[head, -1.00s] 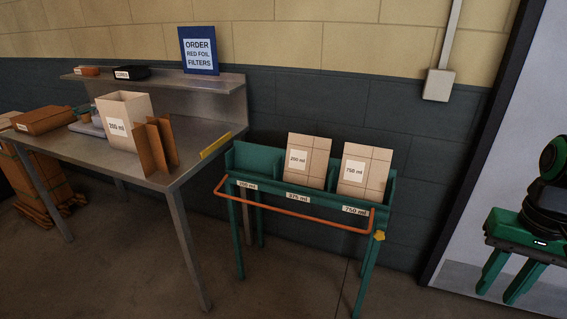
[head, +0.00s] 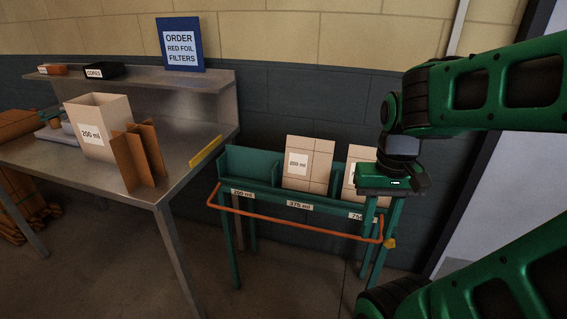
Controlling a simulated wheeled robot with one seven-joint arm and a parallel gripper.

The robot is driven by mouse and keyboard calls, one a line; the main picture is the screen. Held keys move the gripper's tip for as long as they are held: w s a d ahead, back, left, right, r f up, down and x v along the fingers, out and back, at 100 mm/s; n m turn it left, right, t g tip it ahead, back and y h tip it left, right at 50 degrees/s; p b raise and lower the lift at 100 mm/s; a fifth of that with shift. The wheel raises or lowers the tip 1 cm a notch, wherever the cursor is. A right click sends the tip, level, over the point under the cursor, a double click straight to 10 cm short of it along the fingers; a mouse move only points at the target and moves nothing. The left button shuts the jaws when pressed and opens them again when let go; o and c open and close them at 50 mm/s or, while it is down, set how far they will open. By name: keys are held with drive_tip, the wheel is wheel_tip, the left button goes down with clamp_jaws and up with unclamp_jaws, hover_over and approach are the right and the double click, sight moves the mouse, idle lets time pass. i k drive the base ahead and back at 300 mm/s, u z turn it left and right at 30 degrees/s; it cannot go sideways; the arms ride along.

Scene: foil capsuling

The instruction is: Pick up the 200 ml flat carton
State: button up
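The flat carton marked 200 ml (head: 308,172) is tan and leans upright in the middle slot of the green rack (head: 250,168). That slot's front label reads 375 ml. My gripper (head: 379,222) points down at the rack's right end, right of this carton and apart from it. Its two green fingers are spread, with nothing seen between them. It partly hides a second flat carton (head: 352,183) in the right slot. The left slot, labelled 200 ml, is empty.
An orange rail (head: 290,218) runs along the rack's front. The steel table (head: 190,160) at left holds an opened 200 ml carton (head: 88,132) and brown dividers (head: 135,160). A blue order sign (head: 181,45) stands on its shelf. Floor before the rack is clear.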

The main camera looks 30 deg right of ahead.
sight(308, 161)
drive_tip(key=z, duration=0.25)
drive_tip(key=i, duration=0.85)
drive_tip(key=z, duration=0.5)
